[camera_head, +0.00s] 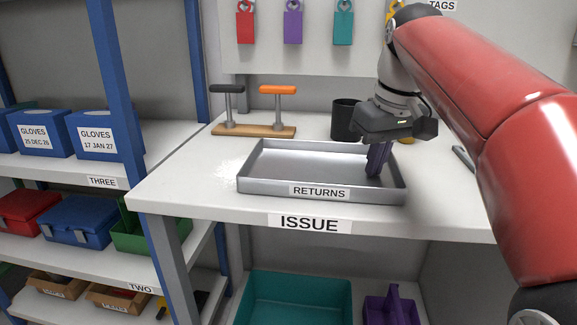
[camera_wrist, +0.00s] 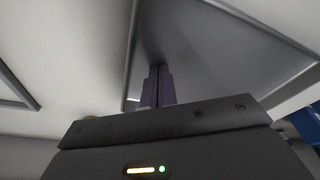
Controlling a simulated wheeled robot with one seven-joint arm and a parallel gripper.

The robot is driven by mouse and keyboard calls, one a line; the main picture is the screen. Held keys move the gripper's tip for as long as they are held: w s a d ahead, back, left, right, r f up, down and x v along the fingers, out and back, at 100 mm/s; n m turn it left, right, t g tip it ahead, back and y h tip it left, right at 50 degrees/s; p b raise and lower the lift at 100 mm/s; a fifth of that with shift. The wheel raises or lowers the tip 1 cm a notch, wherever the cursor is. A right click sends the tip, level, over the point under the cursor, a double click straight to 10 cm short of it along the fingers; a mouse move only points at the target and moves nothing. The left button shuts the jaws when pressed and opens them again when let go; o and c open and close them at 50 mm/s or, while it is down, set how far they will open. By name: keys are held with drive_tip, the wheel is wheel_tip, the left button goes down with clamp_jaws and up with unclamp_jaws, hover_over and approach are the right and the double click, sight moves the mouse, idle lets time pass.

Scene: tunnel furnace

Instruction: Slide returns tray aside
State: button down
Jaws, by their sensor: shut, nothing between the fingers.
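The returns tray (camera_head: 322,193) is a shallow grey metal tray with a RETURNS label on its front wall. It lies on the white table marked ISSUE and looks empty. My gripper (camera_head: 375,176) is shut and empty, pointing down at the right end of the tray, with its fingertips inside the rim. In the wrist view the purple fingers of my gripper (camera_wrist: 157,72) are together in front of the tray (camera_wrist: 225,62). I cannot tell whether the fingers touch the tray's wall or floor.
A grey-edged item (camera_head: 464,158) lies to the right. The table's left front corner is bare.

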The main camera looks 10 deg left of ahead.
sight(449, 182)
drive_tip(key=shift+s+d+f+p, duration=0.1)
drive_tip(key=shift+d+f+p, duration=0.3)
drive_tip(key=shift+d, duration=2.15)
drive_tip(key=shift+s+d+f+p, duration=0.1)
drive_tip(key=shift+d+p, duration=0.45)
drive_tip(key=shift+d, duration=2.05)
drive_tip(key=shift+s+d+f+p, duration=0.15)
drive_tip(key=shift+d+p, duration=0.35)
drive_tip(key=shift+d, duration=2.05)
drive_tip(key=shift+w, duration=0.1)
drive_tip(key=shift+a, duration=0.65)
drive_tip(key=shift+w+a+r+g, duration=0.1)
drive_tip(key=shift+a+r+g, duration=0.15)
drive_tip(key=shift+r+g, duration=0.05)
wheel_tip(449, 182, up, 9)
drive_tip(key=p, duration=0.1)
drive_tip(key=shift+f, duration=0.1)
